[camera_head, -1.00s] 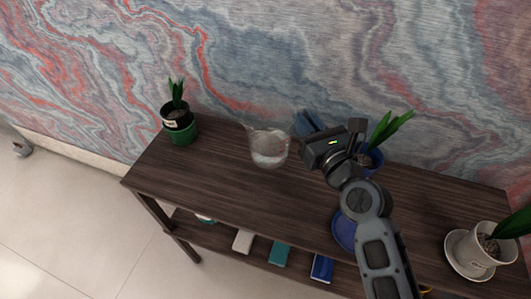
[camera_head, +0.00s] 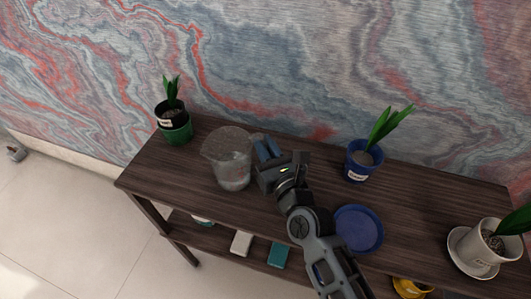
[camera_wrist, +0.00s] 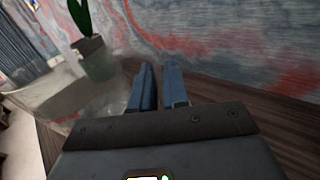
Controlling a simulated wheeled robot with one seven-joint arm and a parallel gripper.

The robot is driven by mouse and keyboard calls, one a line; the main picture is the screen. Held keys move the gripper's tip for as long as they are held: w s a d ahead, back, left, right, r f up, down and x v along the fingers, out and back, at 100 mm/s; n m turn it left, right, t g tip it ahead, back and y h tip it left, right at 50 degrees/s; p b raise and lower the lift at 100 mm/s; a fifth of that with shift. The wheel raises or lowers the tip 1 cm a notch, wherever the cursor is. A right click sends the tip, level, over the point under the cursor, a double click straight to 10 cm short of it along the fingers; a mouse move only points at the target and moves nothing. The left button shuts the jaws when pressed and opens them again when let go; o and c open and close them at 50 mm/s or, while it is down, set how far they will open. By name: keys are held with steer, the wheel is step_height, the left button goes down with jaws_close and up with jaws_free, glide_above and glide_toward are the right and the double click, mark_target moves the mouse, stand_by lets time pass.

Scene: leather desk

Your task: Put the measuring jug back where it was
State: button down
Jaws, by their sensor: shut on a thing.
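The measuring jug (camera_head: 228,165) is clear and looks upright, over the left half of the dark wooden table top. My gripper (camera_head: 266,148) is at its right side, with its blue fingers shut on it. The exact grip is hard to see because the jug is see-through. The jug seems to be raised off the table, but the gap under it is not clear. In the wrist view the jug (camera_wrist: 92,98) fills the left side, blurred, beside my fingers (camera_wrist: 158,88).
A plant in a green-based pot (camera_head: 176,128) stands left of the jug. A plant in a blue pot (camera_head: 360,162) stands at the back right, with an empty blue saucer (camera_head: 358,230) in front. A white pot (camera_head: 484,245) stands at far right. The table's middle is clear.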

steer(key=shift+f, duration=0.15)
steer(key=c, duration=1.1)
jaws_free()
steer(key=shift+f, duration=0.2)
steer(key=shift+r, duration=0.25)
steer(key=v, duration=1.1)
steer(key=shift+f, duration=0.25)
steer(key=shift+s+d+r+b, duration=0.15)
steer(key=shift+s+b, duration=0.15)
steer(key=shift+s, duration=0.2)
